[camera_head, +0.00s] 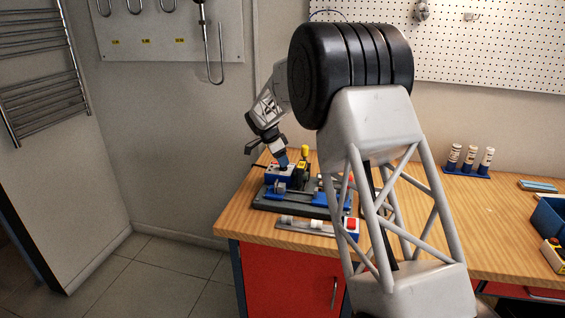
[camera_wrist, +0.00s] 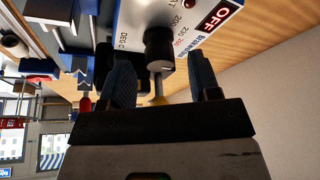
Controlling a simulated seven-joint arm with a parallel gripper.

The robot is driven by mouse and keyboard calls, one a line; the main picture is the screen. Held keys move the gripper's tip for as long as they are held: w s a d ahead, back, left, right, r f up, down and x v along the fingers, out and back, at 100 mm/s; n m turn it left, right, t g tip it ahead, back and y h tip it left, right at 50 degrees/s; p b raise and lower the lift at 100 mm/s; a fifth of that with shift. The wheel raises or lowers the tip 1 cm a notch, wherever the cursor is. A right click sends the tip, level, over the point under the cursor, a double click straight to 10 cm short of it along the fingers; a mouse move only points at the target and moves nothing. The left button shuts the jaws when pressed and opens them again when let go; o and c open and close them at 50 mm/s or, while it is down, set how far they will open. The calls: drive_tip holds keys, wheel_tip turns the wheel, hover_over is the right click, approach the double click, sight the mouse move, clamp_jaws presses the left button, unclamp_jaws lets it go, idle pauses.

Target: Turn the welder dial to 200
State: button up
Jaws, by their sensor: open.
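The welder's control panel (camera_wrist: 185,22) is a white face with printed numbers, "DEG C" and a red OFF label, seen sideways in the wrist view. The black round dial (camera_wrist: 158,42) sticks out of it. Its setting cannot be read. My gripper (camera_wrist: 160,70) is open, with its two blue fingers on either side of the dial and gaps showing between them and it. In the head view, my gripper (camera_head: 281,160) points down at the blue and white welder (camera_head: 278,174) on the workbench. The dial is hidden there.
The welder is part of a blue and grey clamp rig (camera_head: 282,203) on the wooden workbench (camera_head: 480,215). A yellow-topped handle (camera_head: 304,152) stands close by my gripper. A tray with white pieces (camera_head: 305,226) lies in front. Small bottles (camera_head: 470,160) stand farther right.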

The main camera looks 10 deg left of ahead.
drive_tip(key=shift+x, duration=0.85)
drive_tip(key=shift+c, duration=0.5)
drive_tip(key=c, duration=0.8)
